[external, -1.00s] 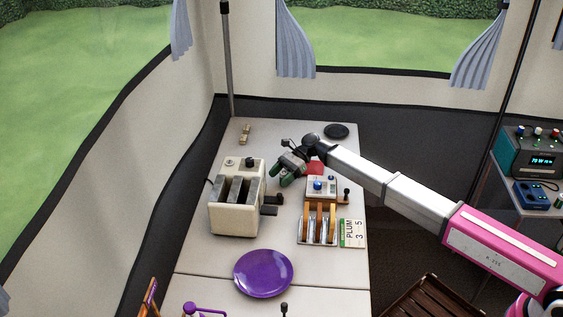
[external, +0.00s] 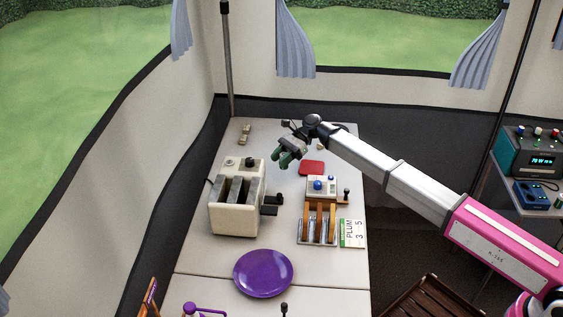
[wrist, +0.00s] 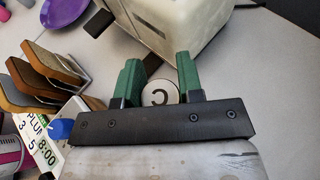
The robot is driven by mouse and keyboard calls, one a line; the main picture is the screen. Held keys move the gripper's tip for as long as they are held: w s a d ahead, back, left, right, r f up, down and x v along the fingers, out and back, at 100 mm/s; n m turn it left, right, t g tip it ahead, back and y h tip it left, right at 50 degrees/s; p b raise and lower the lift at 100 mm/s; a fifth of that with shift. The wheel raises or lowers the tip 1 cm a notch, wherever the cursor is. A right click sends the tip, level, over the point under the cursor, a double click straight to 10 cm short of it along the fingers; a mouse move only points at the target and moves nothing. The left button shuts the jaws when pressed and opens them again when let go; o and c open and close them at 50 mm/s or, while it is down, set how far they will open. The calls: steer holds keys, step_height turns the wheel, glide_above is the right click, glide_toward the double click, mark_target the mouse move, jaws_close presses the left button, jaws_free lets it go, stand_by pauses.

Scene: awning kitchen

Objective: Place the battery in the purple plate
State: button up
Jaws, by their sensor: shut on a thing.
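The battery (wrist: 159,93) shows in the wrist view as a pale round end marked "C" between my green fingertips. My gripper (external: 286,158) is shut on it, above the table behind the toaster and the red pad. In the external view I cannot make out the battery at the fingers. The purple plate (external: 263,285) lies empty on the near part of the table, well in front of my gripper. Part of the plate also shows at the top left of the wrist view (wrist: 62,12).
A cream toaster (external: 235,212) stands at the left, between my gripper and the plate. A wooden-slotted device (external: 318,208), a red pad (external: 311,168) and a "PLUM" card (external: 353,233) are at the right. A small brass-coloured object (external: 244,134) lies at the back left.

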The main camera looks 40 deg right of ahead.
step_height(320, 180, up, 9)
steer(key=s+a+f+m+t, duration=0.1)
steer(key=s+a+m+t, duration=0.1)
steer(key=s+a, duration=1.9)
steer(key=s+a+m+t, duration=0.1)
steer(key=s+a, duration=1.3)
steer(key=s, duration=0.4)
steer(key=shift+t, duration=0.3)
steer(key=w+d+f, duration=0.1)
steer(key=w+f, duration=0.2)
steer(key=w+d+f, duration=0.1)
steer(key=w+f, duration=0.3)
steer(key=w+d+f, duration=0.1)
steer(key=w+f, duration=0.3)
steer(key=shift+d+f, duration=0.15)
steer(key=shift+d, duration=0.25)
glide_above(259, 275)
steer(key=shift+a+f, duration=0.1)
steer(key=shift+f, duration=1.95)
steer(key=shift+f, duration=0.15)
steer(key=o, duration=1)
steer(key=shift+c, duration=0.2)
